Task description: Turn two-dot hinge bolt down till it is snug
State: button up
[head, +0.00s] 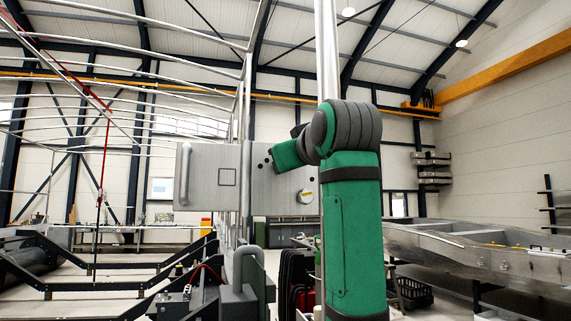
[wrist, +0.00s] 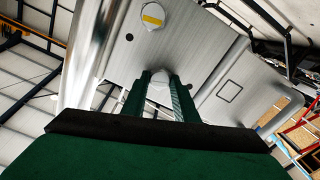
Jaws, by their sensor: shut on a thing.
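A pale bolt head (wrist: 160,90) sits between the two fingers of my gripper (wrist: 161,78) in the wrist view. My gripper is shut on it, at the edge of a grey metal panel (wrist: 192,32). The dot marks on the bolt cannot be made out. In the head view my green arm reaches up to the grey panel (head: 285,207). My fingers and the bolt cannot be made out clearly there. A second grey panel (head: 208,180) with a square outline joins it on the left; it also shows at the right of the wrist view (wrist: 232,108).
A round knob with a yellow bar (head: 305,196) is on the grey panel, and it also shows in the wrist view (wrist: 153,16). Metal pontoon floats (head: 485,252) lie to the right. Black frames (head: 70,284) stand on the left.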

jog(key=o, duration=0.9)
jog(key=shift+c, duration=0.2)
